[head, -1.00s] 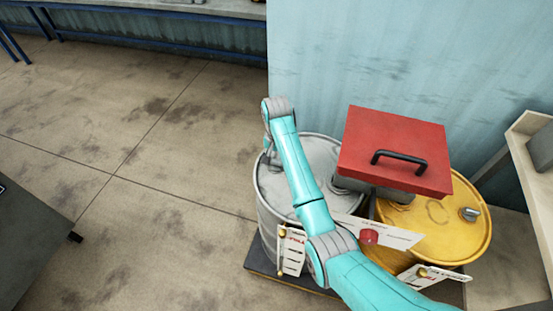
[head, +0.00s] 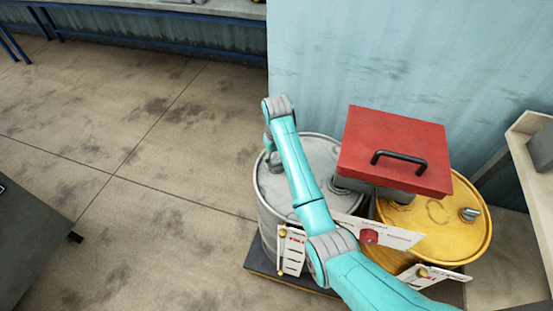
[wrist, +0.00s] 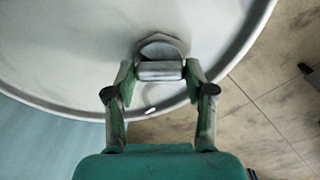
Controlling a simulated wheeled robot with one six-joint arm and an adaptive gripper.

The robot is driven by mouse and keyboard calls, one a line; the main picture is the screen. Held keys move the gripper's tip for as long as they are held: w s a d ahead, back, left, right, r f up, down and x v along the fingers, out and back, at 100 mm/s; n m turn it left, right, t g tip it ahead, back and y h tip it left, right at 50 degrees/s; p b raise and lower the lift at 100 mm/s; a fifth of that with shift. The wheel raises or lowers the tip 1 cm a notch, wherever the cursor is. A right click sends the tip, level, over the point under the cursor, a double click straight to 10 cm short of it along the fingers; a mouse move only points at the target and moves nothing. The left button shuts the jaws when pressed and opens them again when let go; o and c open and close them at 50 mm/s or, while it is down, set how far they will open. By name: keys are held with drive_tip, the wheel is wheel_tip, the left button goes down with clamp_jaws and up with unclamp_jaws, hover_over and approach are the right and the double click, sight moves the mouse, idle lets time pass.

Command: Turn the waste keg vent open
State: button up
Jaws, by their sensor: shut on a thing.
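A pale grey keg (head: 325,157) stands in the head view, with my arm across its lid. In the wrist view its lid (wrist: 60,45) fills the upper part. A small metal vent fitting (wrist: 159,50) with a short bar across it sits near the lid's rim. My gripper (wrist: 160,71) is shut on this vent, one finger at each end of the bar. In the head view my gripper is mostly hidden behind my wrist, at the keg's left side. How far the vent is turned I cannot tell.
A red box (head: 395,145) with a black handle sits above and between the grey keg and a yellow keg (head: 435,232), which has its own metal fitting (head: 470,214). Tags hang at the front. A blue wall (head: 400,50) stands behind.

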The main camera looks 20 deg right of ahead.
drive_tip(key=n, duration=0.4)
drive_tip(key=shift+n, duration=2.6)
drive_tip(key=o, duration=1.2)
drive_tip(key=shift+c, duration=0.2)
